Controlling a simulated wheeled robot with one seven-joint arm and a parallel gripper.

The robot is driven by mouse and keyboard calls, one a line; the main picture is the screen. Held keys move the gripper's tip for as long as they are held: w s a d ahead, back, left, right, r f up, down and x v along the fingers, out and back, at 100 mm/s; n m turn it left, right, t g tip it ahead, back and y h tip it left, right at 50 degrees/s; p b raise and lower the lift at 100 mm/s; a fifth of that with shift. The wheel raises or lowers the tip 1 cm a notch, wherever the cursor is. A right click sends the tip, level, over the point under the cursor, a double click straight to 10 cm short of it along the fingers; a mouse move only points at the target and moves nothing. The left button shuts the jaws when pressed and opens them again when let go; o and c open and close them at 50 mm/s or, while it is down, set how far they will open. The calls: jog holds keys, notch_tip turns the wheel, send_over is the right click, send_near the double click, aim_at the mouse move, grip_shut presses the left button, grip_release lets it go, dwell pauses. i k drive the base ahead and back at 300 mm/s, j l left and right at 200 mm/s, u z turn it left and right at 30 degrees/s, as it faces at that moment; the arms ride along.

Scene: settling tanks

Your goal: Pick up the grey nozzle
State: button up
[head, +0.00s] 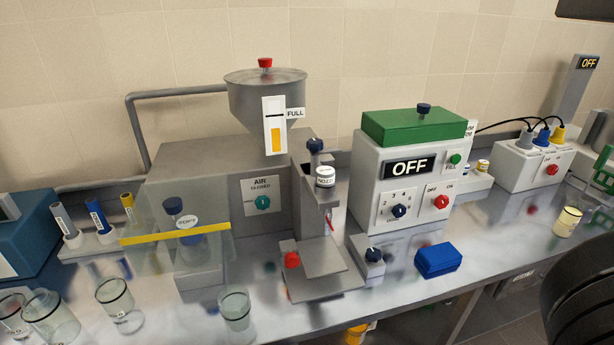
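A grey stick-like piece (63,222) stands upright, slightly tilted, in a holder at the left, beside a blue one (97,215) and a yellow one (128,206). It may be the grey nozzle; I cannot read a label on it. A grey-white cylinder (325,177) on the dispenser stand in the middle has a label that seems to begin "NOZZ". A grey plug (525,141) with a black cable sits on the white box at the right. No gripper fingertips are in view.
Several clear glasses (120,303) stand at the front left. A clear guard with a yellow edge (176,238) stands behind them. A switch box with a green top (416,127) reads OFF. A blue block (438,261) lies before it.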

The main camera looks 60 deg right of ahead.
aim_at(325, 175)
jog(key=k+l+z, duration=0.1)
jog(key=k+l, duration=0.7)
jog(key=k+l+z, duration=0.1)
jog(key=z, duration=1.4)
jog(key=u, duration=1.2)
